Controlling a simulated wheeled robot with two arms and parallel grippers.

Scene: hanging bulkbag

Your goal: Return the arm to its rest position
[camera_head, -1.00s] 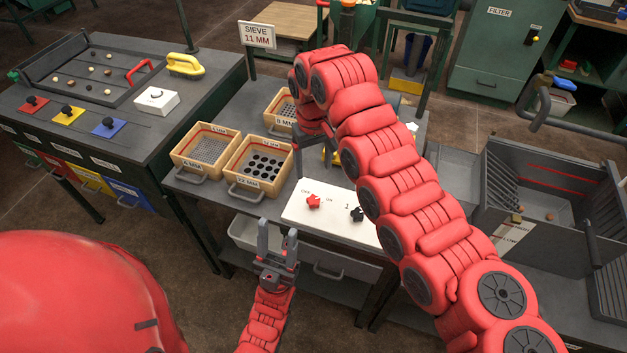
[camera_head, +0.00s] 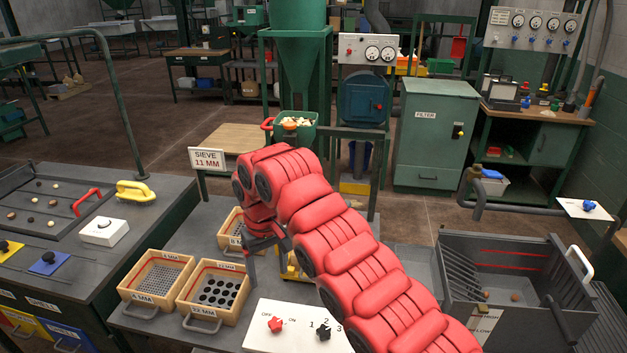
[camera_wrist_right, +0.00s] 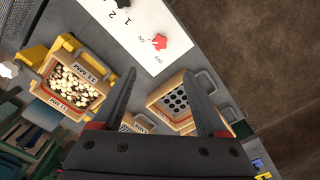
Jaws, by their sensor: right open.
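My right arm (camera_head: 365,262), red and segmented, reaches in from the lower right over the grey sieve table (camera_head: 395,258). My right gripper (camera_head: 268,268) hangs over the table behind the white switch panel, near the wooden sieve boxes. In the right wrist view its two dark fingers (camera_wrist_right: 158,73) are spread wide with nothing between their tips. The sieve boxes and the panel show below and beyond them. My left gripper is out of view.
The white switch panel (camera_head: 295,328) with a red knob (camera_head: 275,324) lies in front. The wrist view shows a box of pale and dark pieces (camera_wrist_right: 75,88). A dark bin (camera_head: 515,283) stands at right.

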